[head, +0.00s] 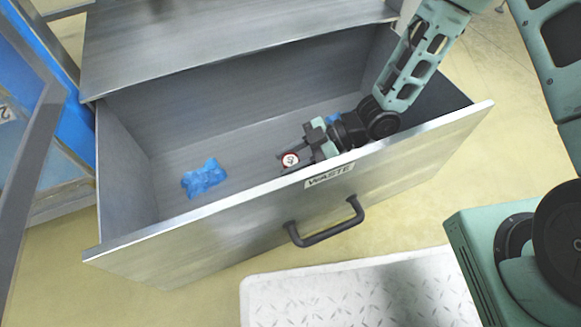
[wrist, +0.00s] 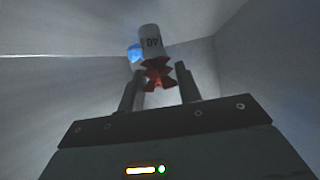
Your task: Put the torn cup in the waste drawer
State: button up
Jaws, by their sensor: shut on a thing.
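The torn cup (head: 290,159) shows in the head view as a small white and red round end at the tips of my gripper (head: 301,155). In the wrist view the cup (wrist: 151,42) is white with dark marks, with a jagged red part between the two fingers of my gripper (wrist: 159,84). My gripper is shut on it. The waste drawer (head: 222,213) is grey metal, pulled open, with a "WASTE" label and a black handle. My gripper and the cup are inside the drawer's opening, close behind its front wall. The cup's clearance above the drawer floor is unclear.
A crumpled blue thing (head: 204,178) lies on the drawer floor at the left. Another blue bit (head: 333,117) shows partly behind my gripper. Much of the drawer floor is bare. A white patterned mat (head: 350,290) lies in front of the drawer.

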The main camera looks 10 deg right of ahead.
jog(key=shift+f, duration=0.85)
jog(key=shift+f, duration=0.2)
jog(key=o, duration=1)
